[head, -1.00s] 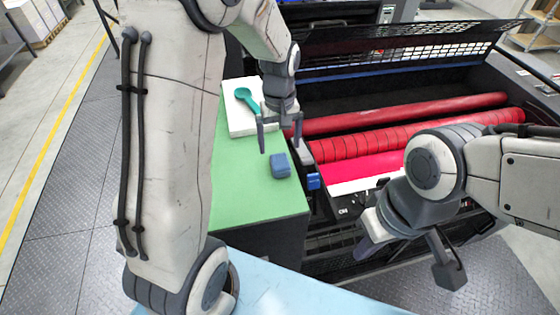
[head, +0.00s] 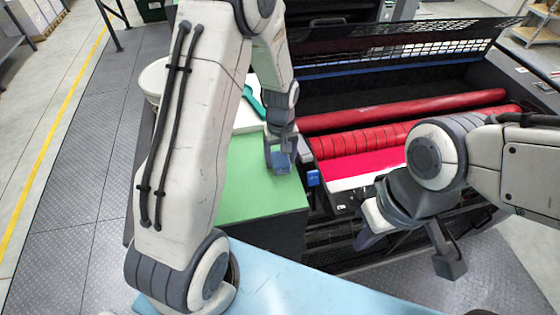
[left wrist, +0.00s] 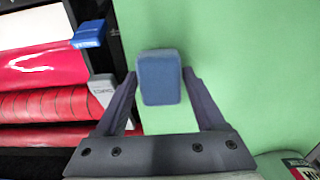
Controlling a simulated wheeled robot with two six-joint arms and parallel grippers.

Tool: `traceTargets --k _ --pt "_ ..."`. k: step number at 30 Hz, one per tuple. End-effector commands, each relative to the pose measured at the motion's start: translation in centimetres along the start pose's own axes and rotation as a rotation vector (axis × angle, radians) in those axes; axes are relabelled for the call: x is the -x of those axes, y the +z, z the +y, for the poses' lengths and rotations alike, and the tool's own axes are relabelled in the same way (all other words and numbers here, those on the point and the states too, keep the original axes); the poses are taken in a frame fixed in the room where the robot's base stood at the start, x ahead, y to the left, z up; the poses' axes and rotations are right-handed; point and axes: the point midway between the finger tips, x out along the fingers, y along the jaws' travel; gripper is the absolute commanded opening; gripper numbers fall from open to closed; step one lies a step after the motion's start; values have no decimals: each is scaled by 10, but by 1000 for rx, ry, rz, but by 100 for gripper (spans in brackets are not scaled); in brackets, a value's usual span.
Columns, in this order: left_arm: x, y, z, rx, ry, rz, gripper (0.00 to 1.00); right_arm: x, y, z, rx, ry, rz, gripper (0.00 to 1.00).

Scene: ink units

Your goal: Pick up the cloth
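The cloth looks like a small folded blue block (head: 281,162) on the green mat (head: 245,195). My left gripper (head: 280,158) is over it, pointing down. In the left wrist view, the cloth (left wrist: 159,78) lies between the tips of the open left fingers (left wrist: 159,75). How high the fingertips are above the mat cannot be told. My right gripper (head: 410,248) is open and empty at the right, in front of the press.
A teal tool (head: 254,101) lies on a white pad (head: 244,117) behind my left gripper. The press with red rollers (head: 400,108) stands directly to the right of the green mat. A blue latch (head: 313,178) sits on its near edge. A light blue surface (head: 290,290) is in front.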

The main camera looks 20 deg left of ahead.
Motion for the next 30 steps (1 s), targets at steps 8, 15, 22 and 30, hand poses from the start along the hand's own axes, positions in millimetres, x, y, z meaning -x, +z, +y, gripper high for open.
traceTargets --k 8,15,22,30 --pt "0 0 0 1 0 0 8 0 0 0 0 0 0 0" --pt "4 0 0 1 1 1 8 -2 0 0 0 0 0 0" --pt "31 -2 1 0 4 7 8 -15 1 1 -2 0 0 0" --pt "69 24 48 -7 4 4 8 -34 2 2 -4 0 0 0"
